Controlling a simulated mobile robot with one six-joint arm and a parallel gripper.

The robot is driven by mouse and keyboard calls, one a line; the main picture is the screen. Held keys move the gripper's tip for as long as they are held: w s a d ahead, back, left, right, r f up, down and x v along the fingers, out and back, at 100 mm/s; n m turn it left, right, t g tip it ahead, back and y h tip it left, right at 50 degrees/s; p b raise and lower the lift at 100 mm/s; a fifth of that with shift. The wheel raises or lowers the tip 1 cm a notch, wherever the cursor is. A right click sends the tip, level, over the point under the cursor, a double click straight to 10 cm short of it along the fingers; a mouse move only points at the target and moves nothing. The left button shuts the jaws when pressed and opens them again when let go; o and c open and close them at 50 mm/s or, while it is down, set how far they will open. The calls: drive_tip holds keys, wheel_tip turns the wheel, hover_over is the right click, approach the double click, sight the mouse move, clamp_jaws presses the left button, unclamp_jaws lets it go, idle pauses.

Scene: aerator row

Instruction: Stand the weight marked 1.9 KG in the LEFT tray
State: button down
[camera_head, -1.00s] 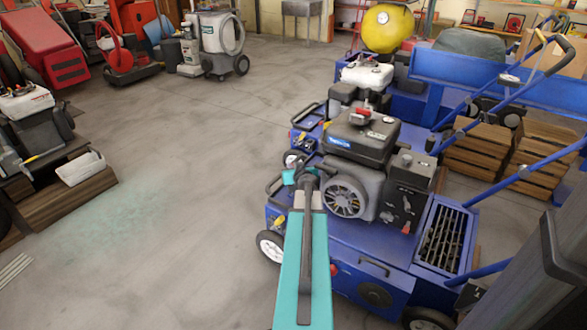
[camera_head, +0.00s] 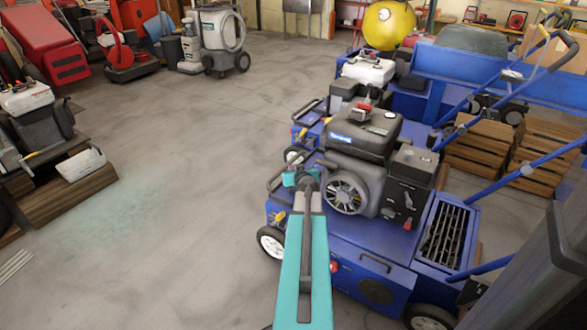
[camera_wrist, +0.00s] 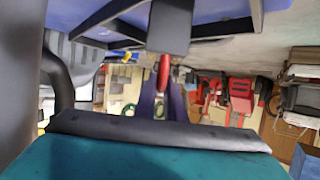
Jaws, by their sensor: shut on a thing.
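My teal arm reaches up the head view toward the blue machine. My gripper (camera_head: 300,178) is at its far end, small and partly hidden, close to the machine's front left corner. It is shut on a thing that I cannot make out. The wrist view looks upside down. It shows a teal panel with a dark bar across the bottom, a dark block at the top middle and a thin red piece below it. I cannot tell which of these is held. No weight marked 1.9 KG and no left tray can be made out in either view.
A blue machine (camera_head: 375,265) with a black engine (camera_head: 365,135) stands close beside my arm on the right. Another blue machine with a white-topped engine (camera_head: 368,70) is behind it. Wooden crates (camera_head: 478,150) stand further right. The grey floor (camera_head: 170,170) on the left is open.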

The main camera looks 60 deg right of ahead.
drive_tip(key=shift+r, duration=0.1)
idle(0.3)
drive_tip(key=c, duration=1.8)
unclamp_jaws()
drive_tip(key=shift+c, duration=0.2)
drive_tip(key=p+v, duration=0.4)
drive_tip(key=v, duration=0.8)
drive_tip(key=shift+a, duration=0.1)
